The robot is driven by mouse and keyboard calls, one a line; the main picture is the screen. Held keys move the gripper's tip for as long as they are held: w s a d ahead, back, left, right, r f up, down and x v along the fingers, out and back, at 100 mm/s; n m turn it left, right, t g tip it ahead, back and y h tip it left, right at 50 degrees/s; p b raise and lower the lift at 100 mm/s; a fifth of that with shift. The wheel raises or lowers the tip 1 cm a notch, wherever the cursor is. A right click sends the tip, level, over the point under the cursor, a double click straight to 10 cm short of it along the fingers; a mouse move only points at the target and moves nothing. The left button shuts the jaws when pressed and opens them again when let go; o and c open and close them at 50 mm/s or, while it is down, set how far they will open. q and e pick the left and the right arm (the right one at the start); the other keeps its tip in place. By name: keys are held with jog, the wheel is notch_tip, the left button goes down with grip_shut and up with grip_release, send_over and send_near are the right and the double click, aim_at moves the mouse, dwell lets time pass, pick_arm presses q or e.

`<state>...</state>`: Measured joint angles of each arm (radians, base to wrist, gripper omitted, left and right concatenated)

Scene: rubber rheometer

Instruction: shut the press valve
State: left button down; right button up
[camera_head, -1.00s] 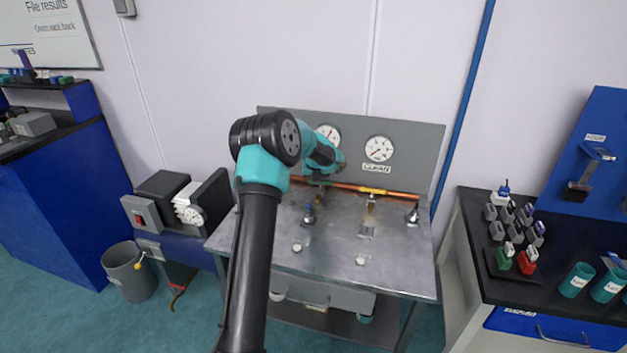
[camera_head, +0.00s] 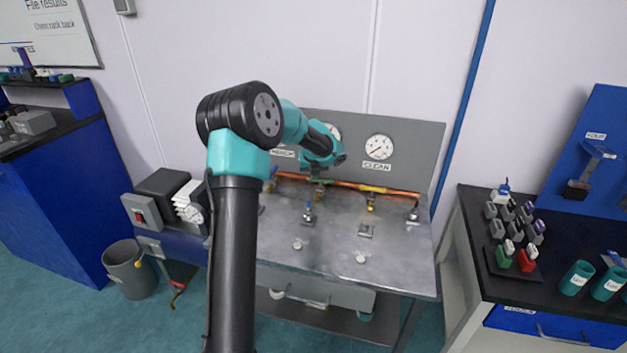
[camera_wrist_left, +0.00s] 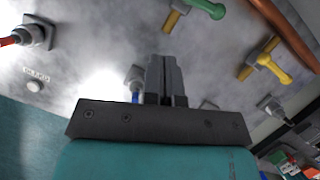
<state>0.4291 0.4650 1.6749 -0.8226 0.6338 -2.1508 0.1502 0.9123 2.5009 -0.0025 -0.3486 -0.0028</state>
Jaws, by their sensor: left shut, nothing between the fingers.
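A copper pipe (camera_head: 345,184) runs along the back of the metal bench. It carries a green handle (camera_head: 320,181) and a yellow handle (camera_head: 372,189), both lying roughly along the pipe. A label (camera_head: 283,153) left of my arm is hard to read; the gauge beside it (camera_head: 334,131) is mostly hidden by my wrist. My left gripper (camera_head: 318,172) is above the bench near the green handle. In the left wrist view its fingers (camera_wrist_left: 166,75) are shut and empty, apart from the green handle (camera_wrist_left: 205,8) and the yellow handle (camera_wrist_left: 272,64). My right gripper is not seen.
Blue-handled fittings (camera_head: 309,212) stand on the bench in front of the pipe. A red-handled fitting (camera_wrist_left: 22,37) shows in the wrist view. The gauge panel (camera_head: 415,145) rises behind, with a CLEAN label (camera_head: 377,166). The bench front is mostly clear.

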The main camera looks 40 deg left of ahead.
pick_arm(q)
jog(key=shift+v, duration=1.7)
